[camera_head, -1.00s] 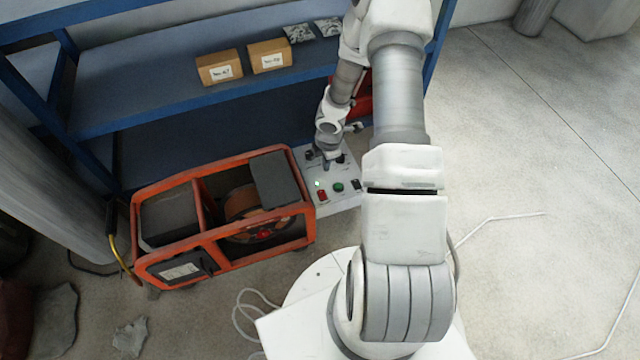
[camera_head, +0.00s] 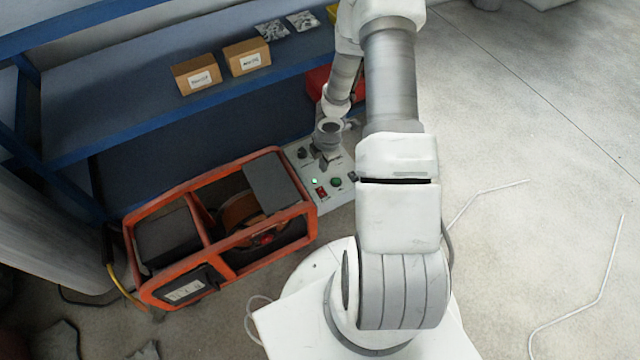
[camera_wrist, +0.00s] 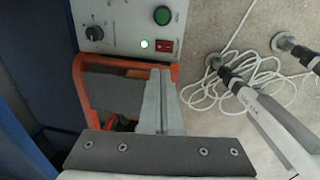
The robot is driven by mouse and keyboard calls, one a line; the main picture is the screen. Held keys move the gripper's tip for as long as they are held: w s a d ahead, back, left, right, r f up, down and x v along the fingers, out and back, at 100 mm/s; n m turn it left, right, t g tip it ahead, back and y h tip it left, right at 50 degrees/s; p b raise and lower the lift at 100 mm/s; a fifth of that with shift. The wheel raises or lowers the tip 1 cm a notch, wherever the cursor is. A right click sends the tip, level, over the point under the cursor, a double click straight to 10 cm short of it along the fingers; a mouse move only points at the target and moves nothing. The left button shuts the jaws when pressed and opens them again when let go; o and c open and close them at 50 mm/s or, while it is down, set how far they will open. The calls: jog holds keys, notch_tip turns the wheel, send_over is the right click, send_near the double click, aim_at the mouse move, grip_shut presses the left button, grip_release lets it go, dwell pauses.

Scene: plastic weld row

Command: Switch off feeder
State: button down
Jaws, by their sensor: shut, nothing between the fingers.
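The feeder is an orange-framed machine (camera_head: 222,268) with a spool inside, and it shows below the panel in the wrist view (camera_wrist: 80,92). Beside it is a light grey control panel (camera_head: 340,196), also at the top of the wrist view (camera_wrist: 122,20). The panel has a black knob (camera_wrist: 94,33), a green round button (camera_wrist: 162,15), a lit green lamp (camera_wrist: 144,43) and a red rocker switch (camera_wrist: 165,45). My gripper (camera_wrist: 160,72) is shut and empty, its tips just below the red switch in the wrist view. In the head view my gripper (camera_head: 323,167) is over the panel; contact cannot be told.
A blue shelf (camera_head: 110,125) stands behind, with two cardboard boxes (camera_head: 197,74) (camera_head: 247,57) and a red bin (camera_head: 318,82). A white cable (camera_wrist: 245,75) lies coiled on the floor near metal rods (camera_wrist: 265,110).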

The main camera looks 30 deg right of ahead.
aim_at(320, 189)
jog(key=f+b, duration=0.2)
jog(key=f, duration=0.2)
jog(key=w+f+b, duration=0.1)
jog(key=f+b, duration=0.2)
jog(key=f, duration=0.2)
jog(key=f+b, duration=0.2)
jog(key=f, duration=0.3)
jog(key=shift+w, duration=0.4)
